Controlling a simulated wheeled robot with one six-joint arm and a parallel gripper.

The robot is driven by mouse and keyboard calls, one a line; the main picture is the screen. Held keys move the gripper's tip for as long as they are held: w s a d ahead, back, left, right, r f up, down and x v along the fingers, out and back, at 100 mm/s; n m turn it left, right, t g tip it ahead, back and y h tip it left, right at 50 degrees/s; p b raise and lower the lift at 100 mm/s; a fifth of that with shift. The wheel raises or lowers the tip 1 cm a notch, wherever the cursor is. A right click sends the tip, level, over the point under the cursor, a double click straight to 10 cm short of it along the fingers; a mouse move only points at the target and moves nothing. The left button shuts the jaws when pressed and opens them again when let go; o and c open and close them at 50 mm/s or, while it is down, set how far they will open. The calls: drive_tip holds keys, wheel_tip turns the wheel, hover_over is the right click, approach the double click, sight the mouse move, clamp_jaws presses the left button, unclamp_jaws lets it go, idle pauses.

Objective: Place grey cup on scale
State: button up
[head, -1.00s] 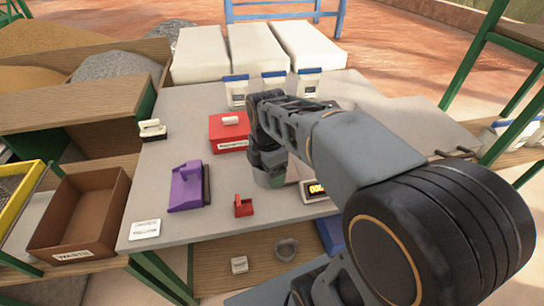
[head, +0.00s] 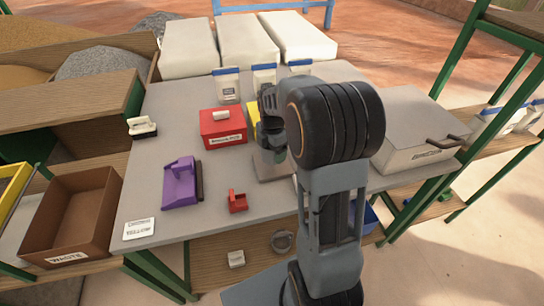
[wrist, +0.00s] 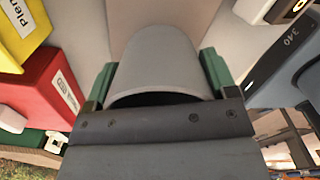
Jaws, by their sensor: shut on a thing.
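My gripper (wrist: 160,80) is shut on the grey cup (wrist: 165,58), with its green fingers on either side of the cup in the wrist view. The cup's dark opening faces my wrist. In the head view my gripper (head: 273,145) is over the middle of the table, by the pale plate of the scale (head: 275,170). My arm hides much of the scale there. Part of the scale with its display (wrist: 297,6) shows at the top right of the wrist view. Whether the cup touches the plate I cannot tell.
A red box (head: 222,127) and a yellow box (head: 254,114) stand just behind and left of my gripper. A purple tool (head: 180,184) and a small red item (head: 237,202) are in front left. A grey lidded case (head: 415,140) is at right.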

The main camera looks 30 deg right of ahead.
sight(273, 156)
drive_tip(key=shift+w+d+f, duration=0.15)
drive_tip(key=shift+f, duration=1.7)
drive_tip(key=shift+f+b, duration=0.2)
drive_tip(key=shift+b, duration=0.1)
drive_tip(key=o, duration=0.8)
drive_tip(key=shift+o, duration=0.2)
drive_tip(key=shift+r, duration=0.1)
